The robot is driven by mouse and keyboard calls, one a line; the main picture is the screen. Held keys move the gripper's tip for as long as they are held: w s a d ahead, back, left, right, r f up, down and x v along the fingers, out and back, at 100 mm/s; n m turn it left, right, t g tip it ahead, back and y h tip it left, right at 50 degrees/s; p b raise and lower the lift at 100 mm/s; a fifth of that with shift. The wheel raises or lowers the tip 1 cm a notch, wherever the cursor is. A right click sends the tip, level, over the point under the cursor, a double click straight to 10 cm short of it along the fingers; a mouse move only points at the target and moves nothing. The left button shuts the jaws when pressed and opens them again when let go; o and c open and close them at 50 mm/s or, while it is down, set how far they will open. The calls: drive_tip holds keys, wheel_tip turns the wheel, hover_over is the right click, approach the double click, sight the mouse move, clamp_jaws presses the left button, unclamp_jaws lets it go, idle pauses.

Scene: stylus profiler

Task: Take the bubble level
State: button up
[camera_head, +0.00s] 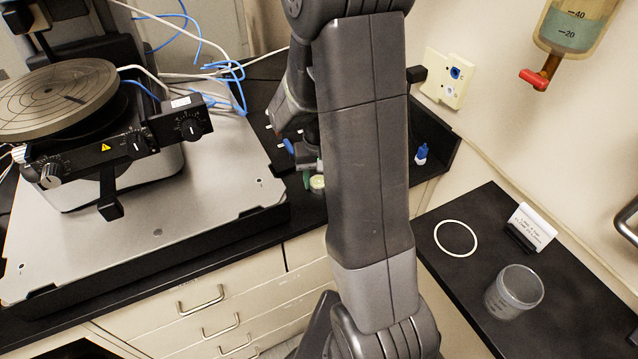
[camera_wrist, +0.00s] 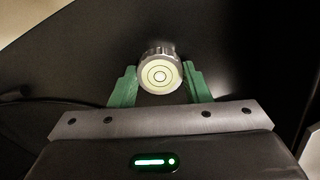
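The bubble level (camera_wrist: 160,76) is a small round metal piece with a pale yellow-green face and dark rings. In the wrist view it sits between the two green fingers of my gripper (camera_wrist: 159,84), near their tips. The fingers stand on either side of it, close to its sides; I cannot tell whether they touch it. In the head view the bubble level (camera_head: 317,182) shows on the black bench top, beside the green fingertips of my gripper (camera_head: 310,178). My arm hides much of the gripper and the bench behind it.
The stylus profiler (camera_head: 160,130) with its round stage (camera_head: 55,92) stands on a grey plate at left. Blue and white cables (camera_head: 215,70) lie behind. A small blue-capped bottle (camera_head: 421,153) stands right of my arm. A clear beaker (camera_head: 514,290) and white ring (camera_head: 456,238) lie on the lower right bench.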

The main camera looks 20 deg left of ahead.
sight(319, 181)
wheel_tip(319, 181, up, 10)
drive_tip(key=shift+b, duration=0.4)
idle(0.3)
